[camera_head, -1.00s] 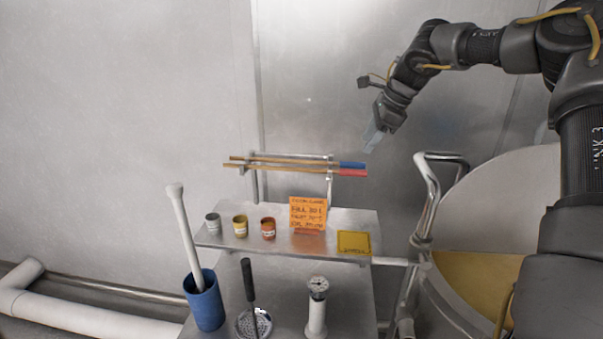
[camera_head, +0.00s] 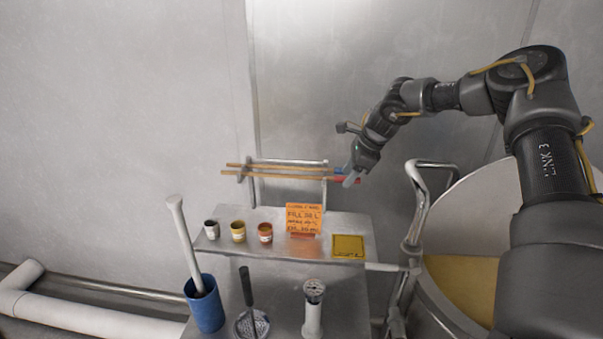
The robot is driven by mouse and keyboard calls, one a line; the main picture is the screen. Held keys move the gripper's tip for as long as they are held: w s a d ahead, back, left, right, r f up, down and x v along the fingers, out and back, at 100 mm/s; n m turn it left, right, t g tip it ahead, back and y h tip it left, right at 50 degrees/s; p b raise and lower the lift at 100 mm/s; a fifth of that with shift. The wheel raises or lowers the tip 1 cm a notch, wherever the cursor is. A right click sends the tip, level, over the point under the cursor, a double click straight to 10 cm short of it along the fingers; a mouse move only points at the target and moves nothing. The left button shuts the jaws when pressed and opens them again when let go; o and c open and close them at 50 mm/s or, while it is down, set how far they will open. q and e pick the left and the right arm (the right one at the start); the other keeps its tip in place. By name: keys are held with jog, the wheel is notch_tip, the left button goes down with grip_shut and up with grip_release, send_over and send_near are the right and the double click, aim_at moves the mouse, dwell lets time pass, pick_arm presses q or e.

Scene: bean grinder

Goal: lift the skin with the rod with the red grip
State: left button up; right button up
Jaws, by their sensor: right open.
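Two wooden rods lie on a small metal rack above the shelf. The rod with the red grip (camera_head: 285,177) is the lower one in the picture; part of its red grip shows at the right end. The rod with the blue grip (camera_head: 285,169) lies just above it. My right gripper (camera_head: 350,178) is open at the grip ends, partly hiding both grips. I cannot tell whether it touches them. The skin is not clearly identifiable; a yellow-tan surface (camera_head: 465,285) shows inside the large round vessel at right. My left gripper is not in view.
The metal shelf (camera_head: 345,220) holds three small cups (camera_head: 238,231), an orange sign (camera_head: 304,219) and a yellow pad (camera_head: 348,246). Below stand a blue container (camera_head: 205,305) with a white stick, a dark-handled strainer and a white cylinder. A bent metal handle (camera_head: 418,205) rises right of the shelf.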

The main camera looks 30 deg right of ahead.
jog(key=shift+f, duration=0.1)
jog(key=shift+a, duration=0.15)
jog(key=shift+s, duration=0.1)
jog(key=shift+c, duration=0.8)
grip_shut()
jog(key=shift+r, duration=0.2)
